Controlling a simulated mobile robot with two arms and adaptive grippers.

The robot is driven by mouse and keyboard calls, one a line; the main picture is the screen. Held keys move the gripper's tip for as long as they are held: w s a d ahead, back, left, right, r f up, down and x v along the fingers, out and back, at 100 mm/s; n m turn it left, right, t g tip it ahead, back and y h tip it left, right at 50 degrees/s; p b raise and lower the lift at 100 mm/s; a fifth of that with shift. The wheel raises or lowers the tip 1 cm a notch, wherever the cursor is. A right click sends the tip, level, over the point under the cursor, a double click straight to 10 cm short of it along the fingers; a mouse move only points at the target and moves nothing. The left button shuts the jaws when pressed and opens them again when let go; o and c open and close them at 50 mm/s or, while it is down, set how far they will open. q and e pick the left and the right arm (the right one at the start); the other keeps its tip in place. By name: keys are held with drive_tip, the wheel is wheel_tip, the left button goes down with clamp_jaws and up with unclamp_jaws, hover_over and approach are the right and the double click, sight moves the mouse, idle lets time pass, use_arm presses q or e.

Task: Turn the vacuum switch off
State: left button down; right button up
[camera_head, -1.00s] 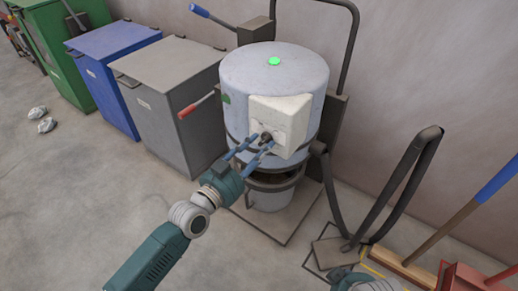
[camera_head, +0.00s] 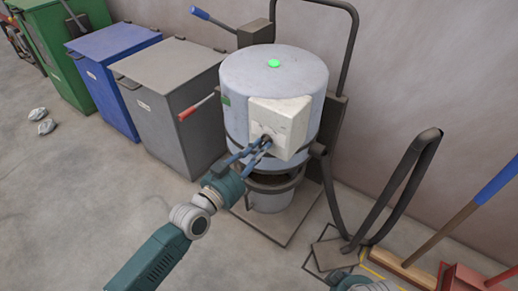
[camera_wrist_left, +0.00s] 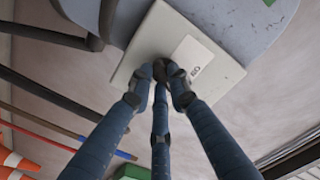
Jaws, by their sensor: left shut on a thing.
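The vacuum switch is a small dark knob on a white box (camera_head: 285,118) on the front of the grey drum (camera_head: 250,75). In the left wrist view the white box (camera_wrist_left: 150,45) carries a pale label plate (camera_wrist_left: 194,60) with a small mark. My left gripper (camera_head: 265,146) reaches the box front with its blue fingers closed together on the knob. In the left wrist view the fingertips (camera_wrist_left: 164,72) meet at the plate's edge and largely hide the knob, so its setting cannot be read. A green light (camera_head: 274,63) glows on the drum's top.
Grey (camera_head: 165,95), blue (camera_head: 112,55) and green bins stand left of the drum. A red-handled lever (camera_head: 198,105) sticks out at the drum's left. A black hose (camera_head: 405,190) loops at the right, near a broom (camera_head: 455,230). The floor at front left is clear.

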use_arm(q)
drive_tip(key=shift+s+d+r+n+p, duration=0.1)
drive_tip(key=shift+n+p, duration=0.5)
drive_tip(key=shift+n, duration=2.1)
drive_tip(key=shift+d+r+n+p, duration=0.1)
drive_tip(key=shift+n+p, duration=0.45)
drive_tip(key=shift+n, duration=2.15)
use_arm(e)
wheel_tip(320, 180, down, 9)
drive_tip(key=shift+s, duration=0.35)
drive_tip(key=shift+a+g, duration=0.15)
drive_tip(key=shift+g, duration=0.15)
use_arm(q)
drive_tip(key=c, duration=1.6)
unclamp_jaws()
drive_tip(key=shift+c, duration=0.2)
drive_tip(key=shift+a, duration=0.1)
use_arm(e)
drive_tip(key=shift+w, duration=0.1)
use_arm(q)
drive_tip(key=v, duration=1.2)
